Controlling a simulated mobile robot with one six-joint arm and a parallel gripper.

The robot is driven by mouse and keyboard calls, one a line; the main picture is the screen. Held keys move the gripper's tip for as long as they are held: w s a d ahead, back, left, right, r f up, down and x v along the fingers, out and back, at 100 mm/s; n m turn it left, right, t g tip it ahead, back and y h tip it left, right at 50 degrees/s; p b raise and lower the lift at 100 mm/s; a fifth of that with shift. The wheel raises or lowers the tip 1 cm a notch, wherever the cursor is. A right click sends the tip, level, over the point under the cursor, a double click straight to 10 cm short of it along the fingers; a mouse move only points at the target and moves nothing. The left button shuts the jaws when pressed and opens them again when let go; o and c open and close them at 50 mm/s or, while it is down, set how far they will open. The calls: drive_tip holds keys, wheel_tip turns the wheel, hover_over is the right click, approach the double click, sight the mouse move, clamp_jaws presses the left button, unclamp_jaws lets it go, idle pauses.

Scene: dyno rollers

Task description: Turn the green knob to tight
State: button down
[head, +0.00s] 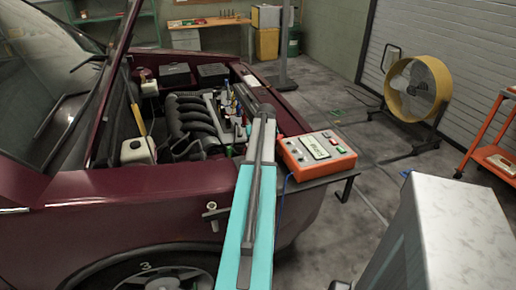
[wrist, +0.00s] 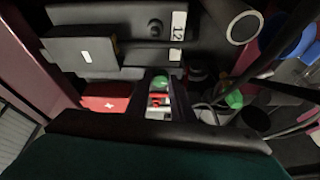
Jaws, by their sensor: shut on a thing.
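The green knob (wrist: 160,82) shows near the middle of the wrist view, with a small pale mark on its face. My gripper (wrist: 161,84) reaches to it, with one dark finger on each side, shut on the knob. Below the knob, between the fingers, a small red part and a white label (wrist: 158,113) show. I cannot read any "tight" marking. In the head view my teal and grey arm reaches into the open engine bay of a dark red car (head: 130,205) and hides the knob and the fingertips.
An orange meter box (head: 317,152) stands on a dark shelf right of my arm. Black engine pipes (head: 190,120) lie to the left. In the wrist view a red box with a white cross (wrist: 108,104) is left of the fingers; cables and another green part (wrist: 234,98) are right.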

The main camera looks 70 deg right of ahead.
drive_tip(key=shift+d+r+n+t+y, duration=0.15)
drive_tip(key=shift+n+t+y, duration=0.1)
drive_tip(key=shift+n, duration=0.6)
drive_tip(key=shift+d+n+t+y, duration=0.15)
drive_tip(key=shift+n+t+y, duration=0.1)
drive_tip(key=shift+n, duration=0.6)
drive_tip(key=c, duration=1.5)
unclamp_jaws()
drive_tip(key=shift+c, duration=0.2)
drive_tip(key=shift+a, duration=0.1)
drive_tip(key=shift+s, duration=0.1)
drive_tip(key=b+v, duration=0.1)
drive_tip(key=v, duration=1.2)
drive_tip(key=shift+r+b, duration=0.25)
drive_tip(key=shift+b, duration=0.15)
